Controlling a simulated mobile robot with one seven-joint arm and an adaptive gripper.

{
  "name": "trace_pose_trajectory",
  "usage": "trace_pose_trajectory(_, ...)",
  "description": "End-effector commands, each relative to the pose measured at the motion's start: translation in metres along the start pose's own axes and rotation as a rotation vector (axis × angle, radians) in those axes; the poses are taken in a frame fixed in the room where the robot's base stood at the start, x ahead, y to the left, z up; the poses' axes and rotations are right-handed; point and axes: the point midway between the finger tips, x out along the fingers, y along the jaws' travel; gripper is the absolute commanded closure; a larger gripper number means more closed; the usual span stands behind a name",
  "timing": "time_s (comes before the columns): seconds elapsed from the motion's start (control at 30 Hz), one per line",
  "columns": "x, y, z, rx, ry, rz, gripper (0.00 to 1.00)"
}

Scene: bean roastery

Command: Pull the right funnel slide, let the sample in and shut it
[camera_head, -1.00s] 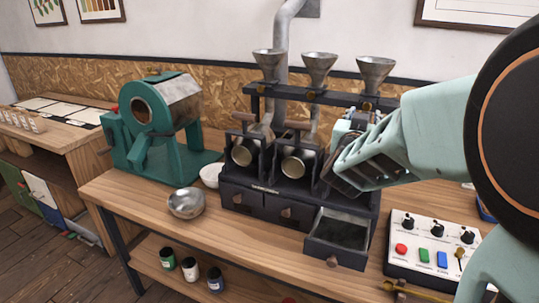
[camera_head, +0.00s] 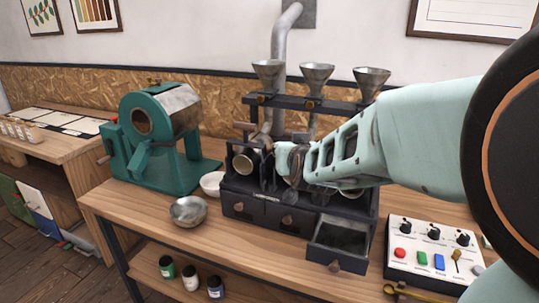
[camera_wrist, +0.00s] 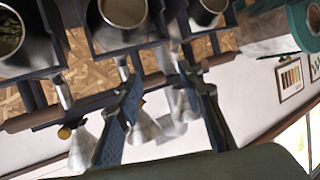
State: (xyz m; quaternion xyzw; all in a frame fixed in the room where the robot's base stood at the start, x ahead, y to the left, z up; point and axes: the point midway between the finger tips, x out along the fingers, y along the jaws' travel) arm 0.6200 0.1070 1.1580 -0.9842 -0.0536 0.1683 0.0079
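The right funnel (camera_head: 371,80) stands on the dark rack of the three-drum roaster; its brass slide knob (camera_wrist: 65,132) shows in the wrist view, which looks upside down. My arm hides the area below the right funnel in the head view. My gripper (camera_head: 292,162) is in front of the middle drum, left of the right funnel. In the wrist view its fingers (camera_wrist: 162,75) are apart, with a wooden handle (camera_wrist: 155,80) showing between them; contact cannot be told. The right drum (camera_wrist: 12,38) has greenish beans inside. Whether the right slide is fully in cannot be told.
The middle funnel (camera_head: 316,77) and left funnel (camera_head: 268,74) stand alongside. The right drawer (camera_head: 338,236) is pulled out. A control box (camera_head: 433,248) stands to the right, a metal bowl (camera_head: 188,211) in front left, and a teal roaster (camera_head: 160,140) at left.

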Motion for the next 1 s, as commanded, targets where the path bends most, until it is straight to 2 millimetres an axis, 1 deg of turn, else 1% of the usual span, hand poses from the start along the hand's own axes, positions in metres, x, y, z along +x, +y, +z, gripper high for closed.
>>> trace_pose_trajectory(0.03, -0.002, -0.007, 0.004, -0.006, -0.022, -0.019, 0.65)
trace_pose_trajectory(0.2, -0.008, -0.022, 0.019, -0.019, -0.095, -0.061, 0.65)
trace_pose_trajectory(0.43, -0.015, -0.031, 0.034, -0.032, -0.161, -0.089, 0.65)
trace_pose_trajectory(0.63, -0.016, -0.032, 0.037, -0.034, -0.175, -0.093, 0.65)
trace_pose_trajectory(1.0, -0.016, -0.032, 0.037, -0.034, -0.175, -0.093, 0.65)
